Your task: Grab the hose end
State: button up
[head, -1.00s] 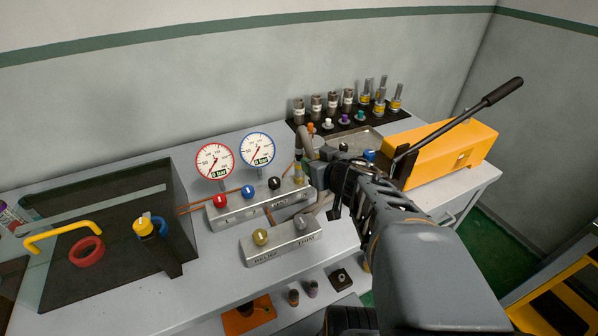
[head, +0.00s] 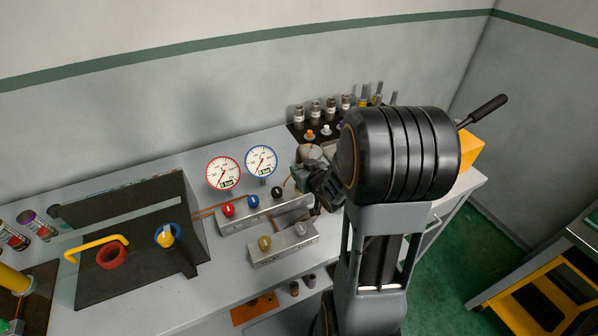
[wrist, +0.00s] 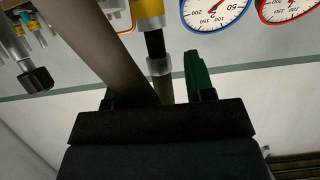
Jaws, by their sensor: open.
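My gripper (wrist: 153,86) is open, with a green-lined finger on each side in the wrist view. A thick grey-brown hose (wrist: 118,45) slants down from the upper left into the space between the fingers. Beside it a rod-like fitting, apparently the hose end (wrist: 155,42), has a yellow band, a black section and a grey collar, and also reaches between the fingers. Its lower part is hidden by the gripper body, and contact cannot be told. In the head view my gripper (head: 322,188) is by the right end of the valve blocks, and my arm covers much of that area.
Red and blue gauges (head: 223,172) stand behind a valve block (head: 262,214) with red, blue and black knobs. A front block (head: 285,245) has a yellow and a grey knob. Several fittings (head: 315,110) stand at the back. A yellow unit (head: 470,150) with a lever is at right.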

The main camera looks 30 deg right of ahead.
jog(key=shift+w+f, duration=0.1)
jog(key=shift+w, duration=0.05)
jog(key=shift+p+x, duration=0.95)
jog(key=shift+x, duration=1.6)
jog(key=shift+d, duration=0.1)
jog(key=shift+c, duration=0.2)
grip_shut()
